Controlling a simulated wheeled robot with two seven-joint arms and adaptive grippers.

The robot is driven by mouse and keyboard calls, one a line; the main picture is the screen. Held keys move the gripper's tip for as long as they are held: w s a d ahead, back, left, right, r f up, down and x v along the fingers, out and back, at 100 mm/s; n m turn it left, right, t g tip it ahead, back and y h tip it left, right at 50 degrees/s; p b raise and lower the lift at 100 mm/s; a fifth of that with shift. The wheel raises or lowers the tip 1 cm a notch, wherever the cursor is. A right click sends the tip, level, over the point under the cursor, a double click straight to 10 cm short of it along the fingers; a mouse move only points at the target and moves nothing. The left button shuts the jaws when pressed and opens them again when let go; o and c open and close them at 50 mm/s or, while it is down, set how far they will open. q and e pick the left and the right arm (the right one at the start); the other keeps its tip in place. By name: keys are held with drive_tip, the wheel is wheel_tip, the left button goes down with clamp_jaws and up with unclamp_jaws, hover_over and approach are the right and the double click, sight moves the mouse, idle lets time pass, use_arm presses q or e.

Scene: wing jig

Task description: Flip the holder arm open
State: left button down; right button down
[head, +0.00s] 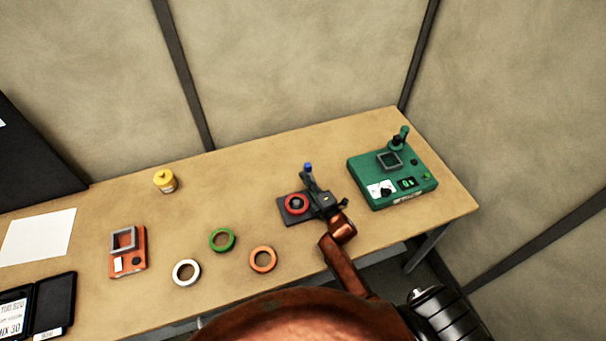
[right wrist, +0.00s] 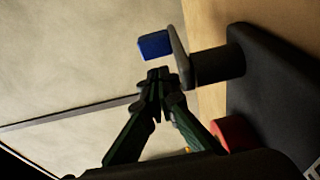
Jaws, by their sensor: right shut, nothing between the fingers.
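The holder is a dark base (head: 286,215) with a red ring (head: 296,204) on it. Its dark arm has a blue tip (head: 308,167), which points to the back in the head view. In the right wrist view the blue tip (right wrist: 154,45) sits on a dark lever (right wrist: 179,58) fixed to a round post (right wrist: 216,67). My right gripper (right wrist: 158,78) is shut and empty, its fingertips close beside the lever and just below the blue tip. I cannot tell whether they touch. In the head view my right gripper (head: 316,192) partly covers the holder. My left gripper is not in view.
A green device (head: 418,188) stands right of the holder. White (head: 186,283), green (head: 211,243) and orange (head: 252,261) rings lie at the front left. The table behind the rings is clear.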

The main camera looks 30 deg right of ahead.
drive_tip(key=s, duration=0.9)
drive_tip(key=shift+s+d, duration=0.4)
